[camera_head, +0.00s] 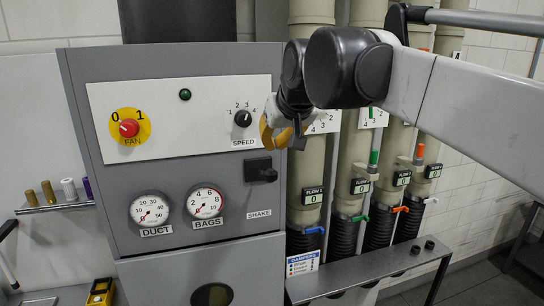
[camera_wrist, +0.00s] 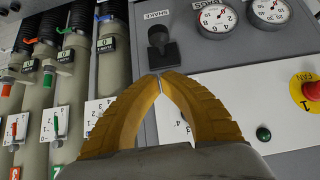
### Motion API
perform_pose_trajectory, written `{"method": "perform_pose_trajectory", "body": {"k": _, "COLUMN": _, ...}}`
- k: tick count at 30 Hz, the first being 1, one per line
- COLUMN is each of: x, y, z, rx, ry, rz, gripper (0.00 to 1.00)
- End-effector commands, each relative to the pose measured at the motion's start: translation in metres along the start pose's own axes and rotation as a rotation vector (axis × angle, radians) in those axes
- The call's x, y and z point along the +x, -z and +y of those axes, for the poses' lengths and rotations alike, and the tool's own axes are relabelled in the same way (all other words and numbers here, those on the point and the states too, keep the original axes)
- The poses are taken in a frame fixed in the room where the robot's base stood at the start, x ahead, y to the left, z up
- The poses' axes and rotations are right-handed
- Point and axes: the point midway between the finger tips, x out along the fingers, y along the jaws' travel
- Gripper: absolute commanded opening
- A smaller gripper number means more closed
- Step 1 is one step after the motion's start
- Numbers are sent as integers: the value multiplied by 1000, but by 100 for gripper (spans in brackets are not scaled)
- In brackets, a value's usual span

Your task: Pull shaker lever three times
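The shaker lever (camera_head: 261,170) is a black handle on a black plate, on the grey cabinet front above the SHAKE label. It also shows in the wrist view (camera_wrist: 160,42), where the picture is upside down. My gripper (camera_head: 273,140) has curved yellow fingers and is in front of the panel, just above the lever in the head view. In the wrist view the two fingertips (camera_wrist: 160,76) meet, with nothing seen between them. The tips are close to the lever's plate; I see no grip on the handle.
The white panel holds a red FAN knob (camera_head: 129,128), a green lamp (camera_head: 185,94) and a black SPEED knob (camera_head: 242,118). DUCT (camera_head: 150,210) and BAGS (camera_head: 205,202) gauges sit lower. Several beige ducts with coloured levers stand right of the cabinet, above a grey shelf (camera_head: 370,270).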

Motion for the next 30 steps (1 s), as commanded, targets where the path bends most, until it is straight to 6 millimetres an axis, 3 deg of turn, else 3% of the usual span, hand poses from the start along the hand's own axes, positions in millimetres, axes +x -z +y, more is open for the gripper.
{"method": "perform_pose_trajectory", "body": {"k": 9, "x": 32, "y": -24, "z": 0, "rx": 0, "ry": 0, "rz": 0, "gripper": 0}}
{"method": "perform_pose_trajectory", "body": {"k": 30, "x": 39, "y": -36, "z": 0, "rx": 0, "ry": 0, "rz": 41, "gripper": 0}}
